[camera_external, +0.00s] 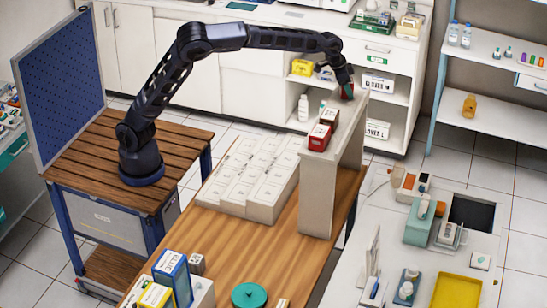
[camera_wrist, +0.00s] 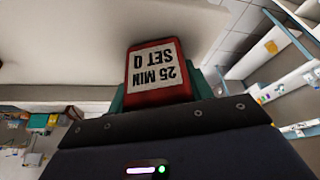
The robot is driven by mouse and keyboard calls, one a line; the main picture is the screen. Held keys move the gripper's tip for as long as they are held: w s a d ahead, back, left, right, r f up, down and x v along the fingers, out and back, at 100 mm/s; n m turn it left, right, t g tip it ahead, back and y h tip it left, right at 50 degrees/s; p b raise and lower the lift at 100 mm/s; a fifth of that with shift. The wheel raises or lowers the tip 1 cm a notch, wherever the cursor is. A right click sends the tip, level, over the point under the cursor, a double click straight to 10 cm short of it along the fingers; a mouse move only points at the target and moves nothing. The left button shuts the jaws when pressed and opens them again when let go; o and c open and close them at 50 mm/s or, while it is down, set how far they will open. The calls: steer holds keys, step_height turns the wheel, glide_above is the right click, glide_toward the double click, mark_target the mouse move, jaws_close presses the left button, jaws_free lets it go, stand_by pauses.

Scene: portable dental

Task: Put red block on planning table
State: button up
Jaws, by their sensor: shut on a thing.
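My gripper (camera_external: 346,84) is shut on a red block (camera_wrist: 158,72) at the far end of a raised beige shelf (camera_external: 318,195). In the wrist view the block sits between teal fingers and carries a white label reading "25 MIN SET 0", upside down. In the external view the block is small and partly covered by my gripper; I cannot tell whether it touches the shelf top. Another red box (camera_external: 319,138) with a white top stands at the shelf's near end. Which surface is the planning table is not marked; a wooden table (camera_external: 262,245) stands under the shelf.
A dark red-brown box (camera_external: 329,117) and white bottles (camera_external: 303,107) are near the shelf top. White blocks (camera_external: 248,180) fill the wooden table's middle. Boxes (camera_external: 172,277) and a teal disc (camera_external: 249,295) are in front. A white table (camera_external: 455,265) with a yellow tray is at right.

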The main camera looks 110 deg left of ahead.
steer(key=o, duration=1)
steer(key=shift+f, duration=0.1)
steer(key=v, duration=1.2)
steer(key=s+d+m+h, duration=0.1)
steer(key=s+d+h, duration=0.1)
steer(key=s+d, duration=1.05)
steer(key=s+d+m+h, duration=0.1)
steer(key=s+d, duration=0.8)
steer(key=s, duration=0.7)
steer(key=s+d+f+m, duration=0.1)
steer(key=s+d+f, duration=0.2)
steer(key=s, duration=0.3)
steer(key=s+d+f, duration=0.3)
steer(key=s+d, duration=0.1)
steer(key=s, duration=0.2)
steer(key=s+d+f+m+y, duration=0.1)
steer(key=s+d+f, duration=0.2)
steer(key=s, duration=0.4)
steer(key=shift+d+f+m, duration=0.2)
steer(key=shift+f+m, duration=0.1)
steer(key=shift+f, duration=0.35)
steer(key=shift+s, duration=0.1)
